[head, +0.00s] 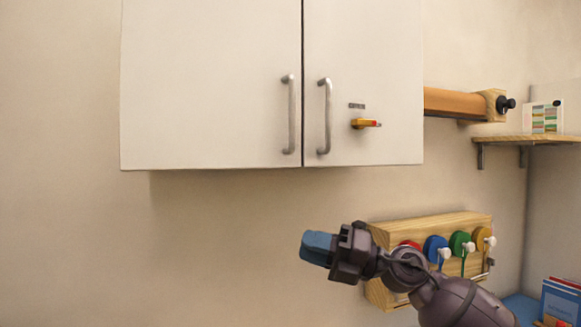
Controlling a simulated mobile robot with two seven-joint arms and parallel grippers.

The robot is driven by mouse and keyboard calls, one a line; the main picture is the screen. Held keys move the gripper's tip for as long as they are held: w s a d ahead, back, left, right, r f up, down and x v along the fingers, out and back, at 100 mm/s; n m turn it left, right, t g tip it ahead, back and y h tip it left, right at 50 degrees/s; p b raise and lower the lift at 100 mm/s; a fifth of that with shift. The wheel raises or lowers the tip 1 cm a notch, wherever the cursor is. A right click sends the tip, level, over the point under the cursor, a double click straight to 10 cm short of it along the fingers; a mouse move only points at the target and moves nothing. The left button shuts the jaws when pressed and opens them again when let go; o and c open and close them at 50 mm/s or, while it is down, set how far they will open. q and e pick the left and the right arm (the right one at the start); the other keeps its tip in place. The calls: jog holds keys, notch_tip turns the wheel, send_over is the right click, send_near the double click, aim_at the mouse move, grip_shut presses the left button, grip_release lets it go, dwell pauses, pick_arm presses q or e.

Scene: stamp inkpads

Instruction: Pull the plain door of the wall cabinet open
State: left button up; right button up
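The white wall cabinet has two doors, and both look closed. The plain door (212,85) is the left one, with a vertical metal handle (290,114) near its right edge. My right gripper (304,248), with blue fingers, shows below the cabinet, apart from both handles. Its fingers overlap from this side, so their opening is hidden. My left gripper is out of view.
A wooden rack (385,238) with several coloured round pieces is partly behind my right arm. An orange roll (455,103) sticks out right of the cabinet, near a wooden shelf (555,139). Blue books (561,300) stand at lower right. The wall at left is clear.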

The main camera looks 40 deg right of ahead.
jog(key=s+r+n+g+h+b, duration=0.1)
jog(key=s+r+n+h, duration=0.15)
jog(key=r, duration=0.35)
jog(key=s+r+n+h, duration=0.1)
jog(key=r+n, duration=0.3)
jog(key=r, duration=0.3)
jog(key=t+h, duration=0.3)
jog(key=h, duration=0.2)
send_near(298, 110)
jog(key=s+a+f, duration=0.1)
jog(key=s+a, duration=0.2)
jog(key=s, duration=0.1)
jog(key=shift+n+t, duration=0.25)
jog(key=shift+t, duration=0.05)
jog(key=p+x, duration=0.3)
jog(key=x, duration=0.7)
jog(key=shift+f, duration=0.1)
jog(key=shift+w+a+f+p, duration=0.15)
jog(key=shift+w+p, duration=0.15)
jog(key=shift+w, duration=0.35)
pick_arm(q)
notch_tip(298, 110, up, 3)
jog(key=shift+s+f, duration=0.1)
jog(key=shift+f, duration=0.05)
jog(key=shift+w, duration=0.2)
pick_arm(e)
grip_shut()
